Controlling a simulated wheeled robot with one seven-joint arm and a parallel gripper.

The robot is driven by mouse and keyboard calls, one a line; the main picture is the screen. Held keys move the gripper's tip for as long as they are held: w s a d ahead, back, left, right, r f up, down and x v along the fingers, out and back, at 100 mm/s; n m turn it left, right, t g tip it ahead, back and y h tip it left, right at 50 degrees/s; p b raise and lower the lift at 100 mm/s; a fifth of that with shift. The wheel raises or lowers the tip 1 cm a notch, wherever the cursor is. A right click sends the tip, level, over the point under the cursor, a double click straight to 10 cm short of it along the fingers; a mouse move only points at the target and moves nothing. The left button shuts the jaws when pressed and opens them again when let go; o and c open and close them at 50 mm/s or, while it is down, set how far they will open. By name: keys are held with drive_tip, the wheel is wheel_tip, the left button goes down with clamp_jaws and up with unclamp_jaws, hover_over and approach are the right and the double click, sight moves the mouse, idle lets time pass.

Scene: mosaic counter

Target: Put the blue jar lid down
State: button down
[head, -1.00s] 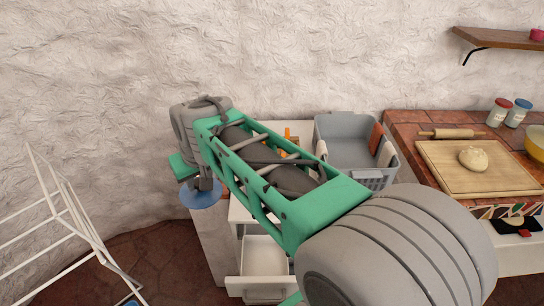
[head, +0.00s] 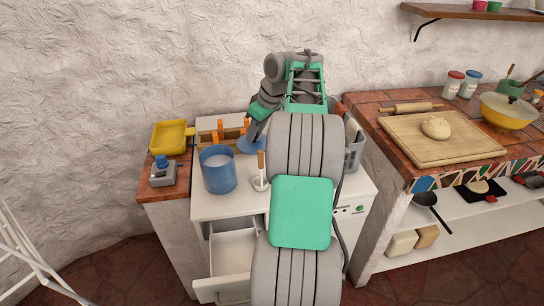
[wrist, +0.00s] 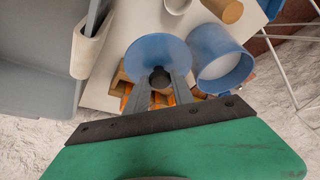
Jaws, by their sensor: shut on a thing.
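My gripper (wrist: 160,78) is shut on the blue jar lid (wrist: 158,50), a flat blue disc that shows fully in the wrist view. In the head view my gripper (head: 258,124) holds the lid (head: 247,146) over the white cabinet, partly hidden behind my arm. An open blue jar (head: 217,178) stands upright on the cabinet, left of and nearer than the lid. In the wrist view the jar (wrist: 238,72) is just right of the lid. I cannot tell how high the lid is above the top.
A wooden rack with orange pieces (head: 220,130) is behind. A yellow tray (head: 170,137) and a grey device (head: 163,175) are left. A grey basket (head: 355,150) is right. The drawer (head: 232,258) below is open.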

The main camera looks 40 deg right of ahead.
wheel_tip(320, 180, down, 10)
drive_tip(key=shift+s+d+f+b, duration=0.1)
drive_tip(key=shift+d+b, duration=0.05)
drive_tip(key=shift+b, duration=0.55)
drive_tip(key=shift+f, duration=0.2)
drive_tip(key=c, duration=1.1)
unclamp_jaws()
